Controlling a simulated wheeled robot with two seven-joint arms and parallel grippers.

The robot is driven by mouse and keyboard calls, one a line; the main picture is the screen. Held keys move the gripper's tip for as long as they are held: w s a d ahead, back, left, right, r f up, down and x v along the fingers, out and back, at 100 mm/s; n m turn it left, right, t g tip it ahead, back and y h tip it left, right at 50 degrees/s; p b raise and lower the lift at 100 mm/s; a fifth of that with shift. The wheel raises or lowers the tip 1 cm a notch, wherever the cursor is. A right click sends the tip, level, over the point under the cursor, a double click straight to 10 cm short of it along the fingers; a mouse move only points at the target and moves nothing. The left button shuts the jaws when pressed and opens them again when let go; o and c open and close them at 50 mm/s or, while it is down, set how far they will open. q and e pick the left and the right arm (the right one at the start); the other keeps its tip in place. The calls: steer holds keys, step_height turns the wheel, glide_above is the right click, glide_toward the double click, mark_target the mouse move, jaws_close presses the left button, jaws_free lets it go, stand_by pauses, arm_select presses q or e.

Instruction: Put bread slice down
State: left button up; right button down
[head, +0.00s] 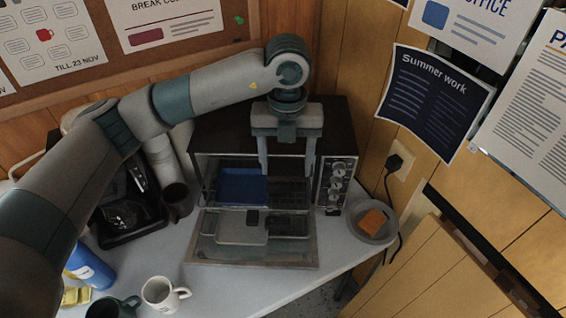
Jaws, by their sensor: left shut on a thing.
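An orange-brown square slice (372,221), which looks like bread, lies on a round grey plate (385,236) to the right of the toaster oven. My left gripper (287,172) points down at the open front of the oven (345,128). Its fingers are well apart, with a dark flat thing (288,188) between and below their tips. Whether that thing is a second bread slice or part of the oven rack, I cannot tell. A blue flat patch (241,186) shows inside the oven, left of the fingers. My right gripper is not in view.
The oven's glass door (305,257) hangs open over the grey counter (222,293). A white mug (162,294) and a blue bottle (90,266) are at the front left. A cable (388,190) runs behind the plate.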

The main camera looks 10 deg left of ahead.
arm_select(q)
steer(key=shift+a, duration=0.1)
stand_by(0.6)
steer(key=m, duration=0.1)
steer(key=a+m, duration=0.1)
steer(key=m, duration=0.1)
steer(key=a+m, duration=0.1)
steer(key=m, duration=0.1)
steer(key=shift+s+a+f, duration=0.15)
steer(key=shift+s+f, duration=0.15)
steer(key=shift+f, duration=0.05)
steer(key=s+a+f+m, duration=0.1)
steer(key=s+a+m, duration=0.3)
steer(key=m, duration=1.2)
steer(key=s+a+f+m, duration=0.1)
steer(key=s+a+m, duration=0.3)
steer(key=a+m, duration=0.5)
steer(key=m, duration=0.7)
steer(key=shift+s+f, duration=0.2)
steer(key=shift+f, duration=0.2)
steer(key=shift+d, duration=0.1)
